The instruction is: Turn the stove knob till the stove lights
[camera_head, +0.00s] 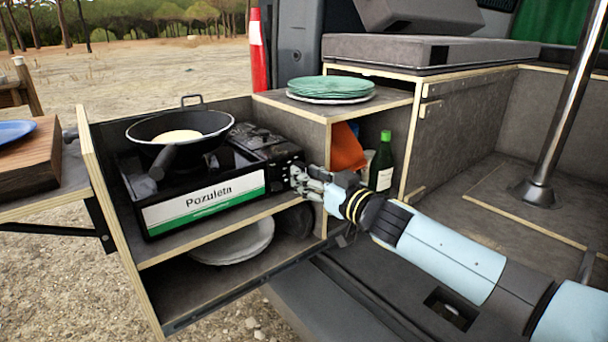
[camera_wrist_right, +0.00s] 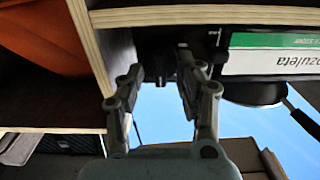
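The black camping stove (camera_head: 205,180) with a white and green "Pozuleta" label stands on the upper shelf of the pull-out unit. Its dark control panel (camera_head: 284,168) is at the right end. My right gripper (camera_head: 298,174) is at that panel and covers the knob in the head view. In the right wrist view the two fingers (camera_wrist_right: 160,72) are spread, with a dark knob-like part (camera_wrist_right: 160,65) between their tips. Contact with it is not clear. No flame shows. My left gripper is out of view.
A black pan (camera_head: 180,125) with something pale in it sits on the stove. Green plates (camera_head: 331,87) lie on the shelf top. Pale plates (camera_head: 233,244) lie below.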

